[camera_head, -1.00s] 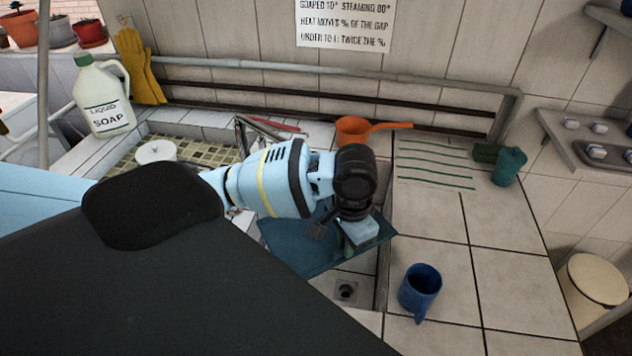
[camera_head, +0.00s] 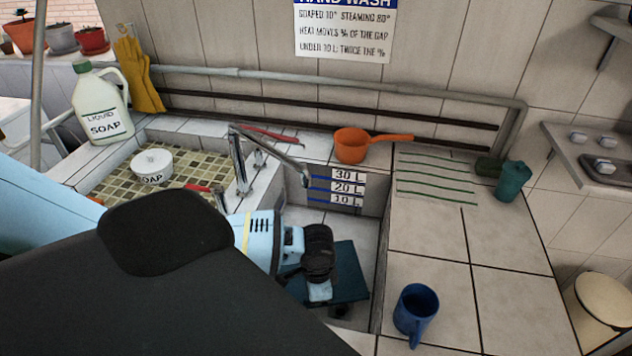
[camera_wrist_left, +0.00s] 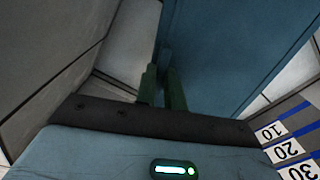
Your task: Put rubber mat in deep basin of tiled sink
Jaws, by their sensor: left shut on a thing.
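The rubber mat (camera_head: 345,274) is a flat dark blue-teal sheet. It is inside the deep basin (camera_head: 369,238), below the rim, in the head view. My left gripper (camera_head: 318,296) reaches down into the basin and is shut on the mat. In the left wrist view the mat (camera_wrist_left: 225,45) fills the upper middle and right, and the green fingers (camera_wrist_left: 163,88) meet at its edge. The arm hides part of the mat and of the basin floor, so I cannot tell whether the mat touches the floor. My right gripper is not in view.
The tap (camera_head: 240,160) stands at the basin's left edge, its spout over the basin. A blue mug (camera_head: 415,312) stands on the right counter close to the rim. An orange ladle (camera_head: 352,145) lies behind. A soap pot (camera_head: 153,166) sits in the shallow mosaic basin.

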